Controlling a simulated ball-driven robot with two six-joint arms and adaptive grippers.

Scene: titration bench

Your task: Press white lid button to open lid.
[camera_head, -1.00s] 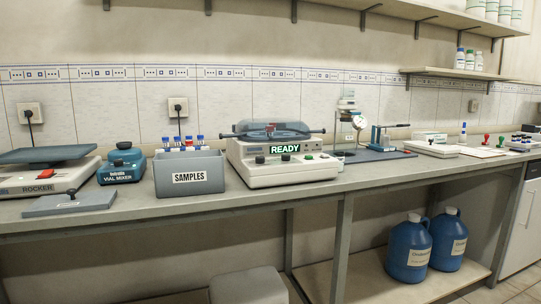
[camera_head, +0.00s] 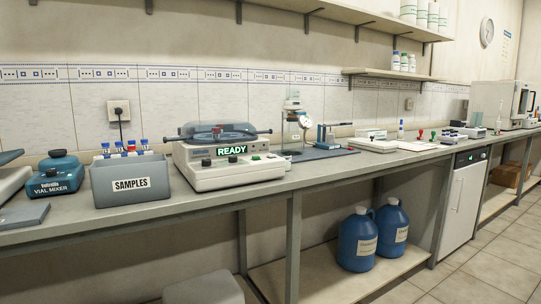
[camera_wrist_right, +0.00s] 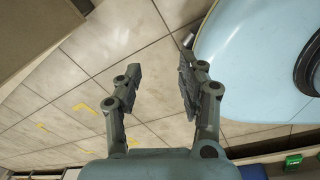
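A cream bench device (camera_head: 232,172) with a lit green "READY" display stands on the bench in the head view. Its grey-blue lid (camera_head: 218,131) looks down, with a dark bar across it. Its front has dark knobs and a small green button (camera_head: 256,157); a white lid button is too small to make out. My right gripper (camera_wrist_right: 161,70) shows in the right wrist view, fingers apart and empty above the tiled floor, away from the bench top. My left gripper is not in view.
A grey "SAMPLES" box (camera_head: 130,181) with capped vials and a blue vial mixer (camera_head: 55,175) stand left of the device. A stand with a round dial (camera_head: 304,122) is to its right. Blue jugs (camera_head: 358,242) sit on the lower shelf. Floor (camera_head: 470,270) is open at right.

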